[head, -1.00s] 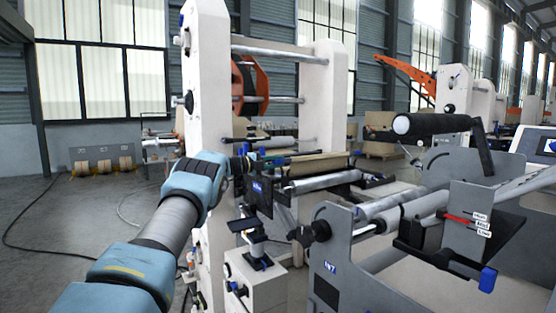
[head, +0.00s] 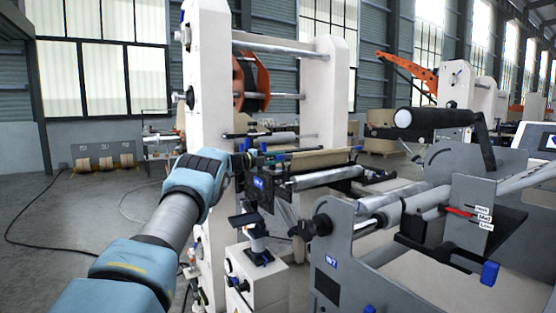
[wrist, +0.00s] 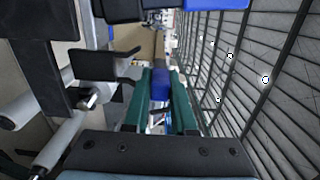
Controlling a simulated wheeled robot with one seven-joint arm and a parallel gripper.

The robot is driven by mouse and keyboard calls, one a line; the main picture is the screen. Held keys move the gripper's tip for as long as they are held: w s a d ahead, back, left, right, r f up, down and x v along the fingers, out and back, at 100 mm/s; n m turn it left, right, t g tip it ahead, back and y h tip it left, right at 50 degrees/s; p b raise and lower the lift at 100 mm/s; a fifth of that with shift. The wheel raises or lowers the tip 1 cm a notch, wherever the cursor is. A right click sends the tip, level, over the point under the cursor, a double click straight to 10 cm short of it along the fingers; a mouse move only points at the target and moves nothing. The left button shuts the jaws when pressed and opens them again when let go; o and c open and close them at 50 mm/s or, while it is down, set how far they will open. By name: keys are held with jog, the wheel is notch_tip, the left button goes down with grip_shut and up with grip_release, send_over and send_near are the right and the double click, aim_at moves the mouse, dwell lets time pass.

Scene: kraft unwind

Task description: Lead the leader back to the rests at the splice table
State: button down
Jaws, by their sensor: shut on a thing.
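My gripper (wrist: 160,106) has two green fingers, closed around a blue grip (wrist: 160,86) in the wrist view. The grip appears to belong to the leader's bar, but the join is hidden. In the head view my gripper (head: 268,158) is small, at the near left end of the splice table (head: 325,178). Brown kraft web (head: 318,160) lies across that table, and brown sheet (wrist: 148,44) shows beyond the fingers in the wrist view. I cannot clearly tell the rests apart from the dark brackets there, or whether the bar touches them.
A white upright frame (head: 203,75) stands close beside my arm. A grey side plate (head: 345,262) with rollers is at the right, below a black-sleeved roller (head: 435,120). A white cabinet (head: 254,275) stands under the table. Open floor is at the left, crossed by a cable (head: 35,205).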

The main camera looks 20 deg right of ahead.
jog(key=shift+f, duration=0.1)
dwell(0.4)
jog(key=shift+f+b, duration=0.65)
jog(key=shift+f, duration=0.2)
dwell(0.3)
jog(key=shift+f+b, duration=1)
jog(key=shift+f, duration=0.4)
jog(key=shift+f+b, duration=0.3)
jog(key=c, duration=0.7)
grip_release()
jog(key=shift+o, duration=0.2)
jog(key=shift+a, duration=0.15)
